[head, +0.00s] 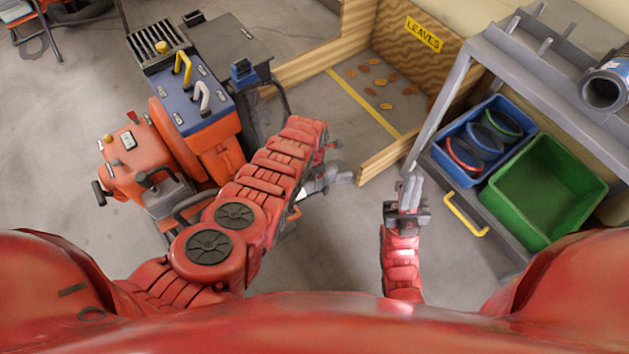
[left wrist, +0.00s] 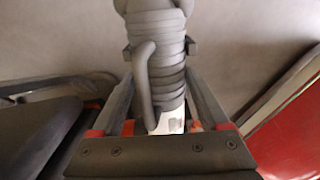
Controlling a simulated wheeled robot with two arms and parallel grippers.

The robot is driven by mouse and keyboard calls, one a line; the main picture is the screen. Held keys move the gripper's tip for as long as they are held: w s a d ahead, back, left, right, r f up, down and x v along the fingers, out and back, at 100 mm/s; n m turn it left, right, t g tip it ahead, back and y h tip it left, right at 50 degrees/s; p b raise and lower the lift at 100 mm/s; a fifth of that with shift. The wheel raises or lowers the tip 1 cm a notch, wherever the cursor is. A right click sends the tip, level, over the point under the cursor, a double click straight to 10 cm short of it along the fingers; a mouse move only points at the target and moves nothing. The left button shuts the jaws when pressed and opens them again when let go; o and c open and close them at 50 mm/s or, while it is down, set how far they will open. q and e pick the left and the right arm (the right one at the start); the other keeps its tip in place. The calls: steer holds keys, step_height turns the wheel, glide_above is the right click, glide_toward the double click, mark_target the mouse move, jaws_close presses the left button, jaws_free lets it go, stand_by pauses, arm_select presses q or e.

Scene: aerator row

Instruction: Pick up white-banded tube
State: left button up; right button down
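The white-banded tube (left wrist: 160,70) is a grey, ribbed tube with a curved handle-like piece along its side. Its white band (left wrist: 170,122) shows near the palm in the left wrist view. My left gripper (left wrist: 159,48) has one finger on each side of the tube, and its tips appear to press against it. In the head view my left gripper (head: 330,178) is beside the orange machine, partly hidden by my forearm, and the tube is hard to make out there. My right gripper (head: 410,186) is to the right, with its fingers together and nothing visible between them.
An orange and blue machine (head: 205,110) stands at the left. A wooden bay (head: 385,158) with a LEAVES sign (head: 424,34) holds scattered leaves. A grey rack (head: 540,75) at the right carries a blue-banded tube (head: 605,90), a blue bin (head: 460,178) with coils and a green bin (head: 545,195).

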arm_select(q)
steer(key=c, duration=1.1)
steer(key=shift+o, duration=0.2)
steer(key=shift+r, duration=0.15)
